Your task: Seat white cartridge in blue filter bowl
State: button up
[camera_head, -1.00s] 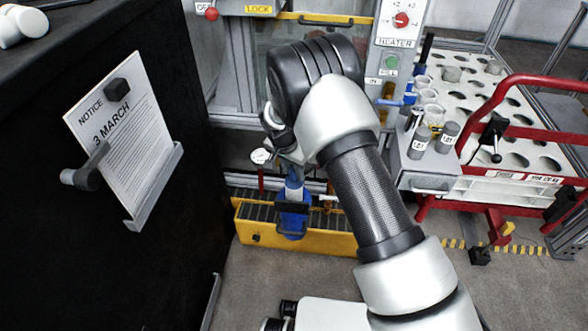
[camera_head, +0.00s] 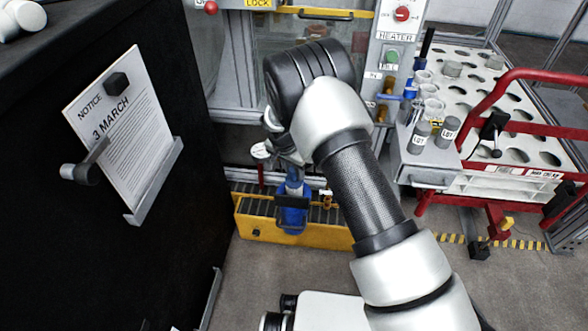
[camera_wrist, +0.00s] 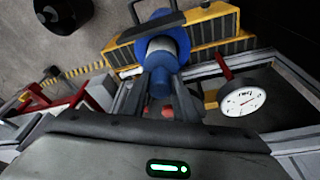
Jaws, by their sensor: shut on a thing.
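The blue filter bowl (camera_head: 291,217) stands upright at the yellow unit, with a black bracket across its front. My gripper (camera_head: 292,168) is directly above it, pointing down. In the wrist view my gripper (camera_wrist: 160,98) is shut on the blue-capped end of the white cartridge (camera_wrist: 161,46). The cartridge's pale body shows as a short band between the cap and the blue bowl (camera_wrist: 150,22), and its far end is hidden inside the bowl. I cannot tell how deep it sits.
The yellow unit with dark slats (camera_head: 325,231) lies around the bowl. A round gauge (camera_wrist: 242,100) is close beside my gripper. A heater panel (camera_head: 394,40) and a red-railed rack (camera_head: 500,150) stand to the right. A black cabinet (camera_head: 185,235) is at left.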

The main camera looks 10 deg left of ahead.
aim_at(293, 182)
jog(key=shift+f, duration=3.75)
jog(key=o, duration=1)
jog(key=shift+o, duration=0.2)
jog(key=p+v, duration=0.4)
jog(key=v, duration=1.3)
jog(key=shift+r, duration=0.2)
